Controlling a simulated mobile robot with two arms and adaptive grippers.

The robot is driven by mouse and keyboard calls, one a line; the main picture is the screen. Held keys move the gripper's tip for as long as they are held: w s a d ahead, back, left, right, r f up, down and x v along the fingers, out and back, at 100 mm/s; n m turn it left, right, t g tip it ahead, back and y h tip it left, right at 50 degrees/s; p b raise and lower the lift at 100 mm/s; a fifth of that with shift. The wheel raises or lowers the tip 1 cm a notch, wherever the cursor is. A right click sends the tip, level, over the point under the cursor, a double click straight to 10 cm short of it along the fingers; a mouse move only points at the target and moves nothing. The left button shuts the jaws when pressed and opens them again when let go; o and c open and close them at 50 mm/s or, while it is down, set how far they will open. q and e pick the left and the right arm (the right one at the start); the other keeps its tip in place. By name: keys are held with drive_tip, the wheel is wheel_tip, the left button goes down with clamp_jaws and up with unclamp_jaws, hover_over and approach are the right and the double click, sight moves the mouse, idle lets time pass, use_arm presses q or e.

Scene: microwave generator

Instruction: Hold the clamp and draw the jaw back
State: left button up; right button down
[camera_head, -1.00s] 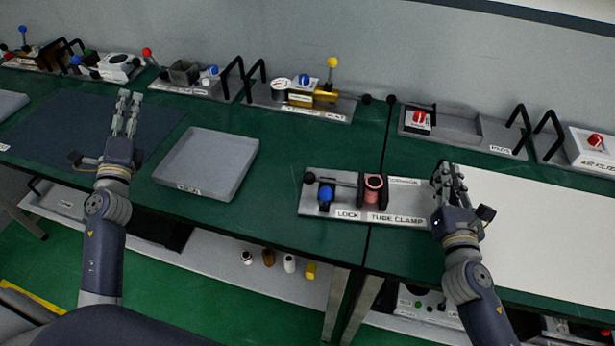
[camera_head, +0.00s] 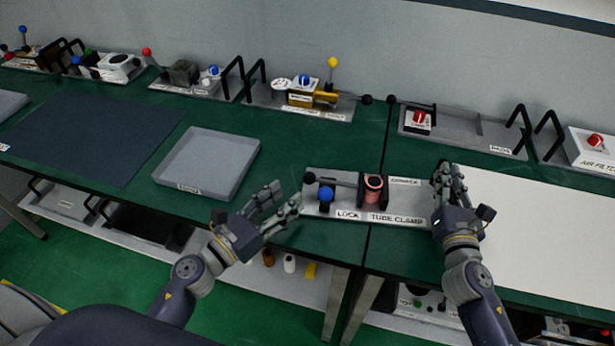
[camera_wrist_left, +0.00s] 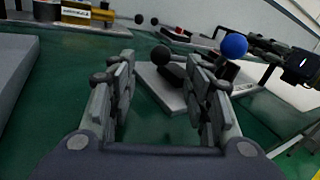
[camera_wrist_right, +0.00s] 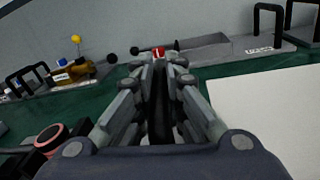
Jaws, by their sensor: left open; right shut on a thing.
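The tube clamp (camera_head: 350,215) is a light plate labelled LOCK and TUBE CLAMP near the table's front edge. It carries a blue-knobbed lock (camera_head: 326,194), a dark rod with a black knob (camera_head: 310,178) at its left end, and a pink ring (camera_head: 374,184) between dark jaws. My left gripper (camera_head: 279,203) is open and empty, just left of the plate; in the left wrist view the black knob (camera_wrist_left: 161,54) shows between its fingers, farther off. My right gripper (camera_head: 449,179) is shut at the plate's right end; what it grips is hidden by its fingers.
A grey tray (camera_head: 205,165) lies left of the clamp, with a dark mat (camera_head: 90,135) beyond it. A white sheet (camera_head: 540,215) covers the right side. Several fixtures, such as the yellow-levered one (camera_head: 305,98), line the back wall.

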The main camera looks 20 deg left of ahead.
sight(304, 181)
use_arm(q)
drive_tip(key=x, duration=0.8)
drive_tip(key=shift+w+d+f, duration=0.1)
drive_tip(key=shift+w, duration=0.2)
